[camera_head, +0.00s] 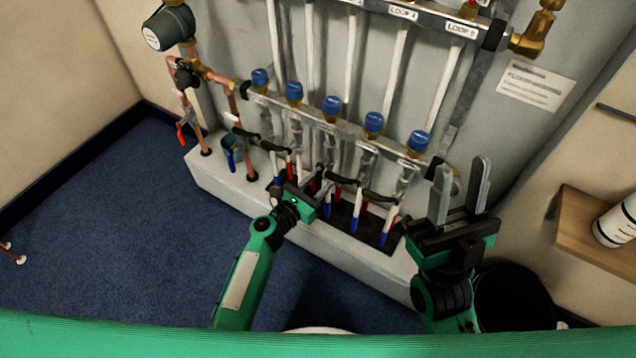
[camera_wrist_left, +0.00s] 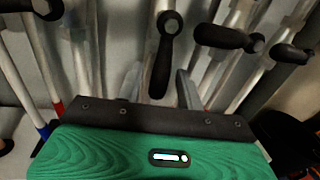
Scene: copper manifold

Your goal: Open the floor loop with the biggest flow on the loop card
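The copper manifold has a lower bar (camera_head: 312,117) with several blue-capped valves (camera_head: 332,104) and an upper bar (camera_head: 425,17) labelled LOOP 4 and LOOP 5 at its right part. Black lever handles hang below the lower bar. My left gripper (camera_head: 314,186) is at the middle of this row. In the left wrist view its fingers stand apart on either side of a downward-pointing black lever (camera_wrist_left: 161,66), with gaps showing. The neighbouring levers (camera_wrist_left: 226,37) lie sideways. My right gripper (camera_head: 462,175) is open and empty, right of the row. The loop card (camera_head: 536,84) is unreadable.
Pipes with red and blue sleeves run into a white plinth (camera_head: 225,187). A wooden shelf (camera_head: 594,235) with a white bottle (camera_head: 616,222) is at the right. A black bucket (camera_head: 512,298) stands near my right arm. Blue carpet (camera_head: 120,240) is clear at left.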

